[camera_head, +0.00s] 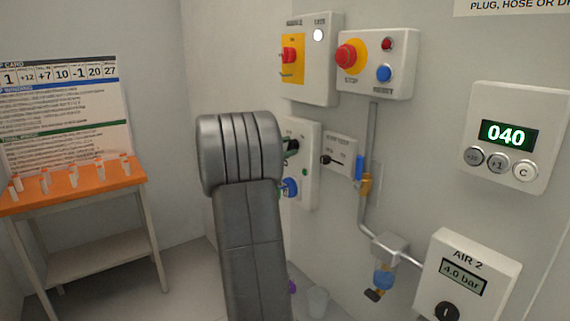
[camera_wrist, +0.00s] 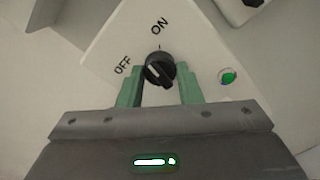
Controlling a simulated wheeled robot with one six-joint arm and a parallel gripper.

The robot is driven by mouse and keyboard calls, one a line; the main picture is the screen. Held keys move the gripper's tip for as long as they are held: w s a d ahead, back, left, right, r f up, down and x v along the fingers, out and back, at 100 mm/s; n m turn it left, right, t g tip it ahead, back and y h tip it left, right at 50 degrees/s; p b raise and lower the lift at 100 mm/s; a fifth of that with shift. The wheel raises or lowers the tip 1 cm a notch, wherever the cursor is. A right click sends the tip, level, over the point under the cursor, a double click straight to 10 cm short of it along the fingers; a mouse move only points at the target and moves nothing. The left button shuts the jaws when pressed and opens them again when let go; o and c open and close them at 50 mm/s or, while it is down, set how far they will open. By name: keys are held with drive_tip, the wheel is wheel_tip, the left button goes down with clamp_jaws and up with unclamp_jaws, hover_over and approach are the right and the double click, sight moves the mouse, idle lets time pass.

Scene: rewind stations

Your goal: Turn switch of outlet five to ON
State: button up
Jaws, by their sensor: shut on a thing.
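The black rotary switch (camera_wrist: 160,70) sits on a white panel (camera_wrist: 110,50) in the wrist view, with ON printed at its top and OFF at its left. A pale mark on the knob lies on its left side; which position it points to is hard to tell. My gripper (camera_wrist: 160,88) has its green fingers on either side of the knob and is shut on it. A green lamp (camera_wrist: 228,77) is on the panel to the right. In the head view my arm hides most of the gripper and part of the outlet panel (camera_head: 308,180). The outlet number is not readable.
A blue socket (camera_head: 289,188) sits low on the outlet panel. A red stop button box (camera_head: 375,62) and a yellow-fronted switch box (camera_head: 312,55) hang above. A pipe with a valve (camera_head: 365,183) runs down at right. An orange table (camera_head: 75,185) stands left.

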drive_tip(key=m+b, duration=0.7)
drive_tip(key=b, duration=0.1)
drive_tip(key=shift+f+b, duration=0.1)
drive_tip(key=shift+b, duration=0.2)
idle(0.3)
drive_tip(key=o, duration=1)
drive_tip(key=shift+a, duration=0.1)
drive_tip(key=v, duration=1.3)
drive_tip(key=shift+s+a+p, duration=0.25)
drive_tip(key=shift+s+p, duration=0.05)
drive_tip(key=shift+p, duration=0.1)
drive_tip(key=shift+d, duration=0.1)
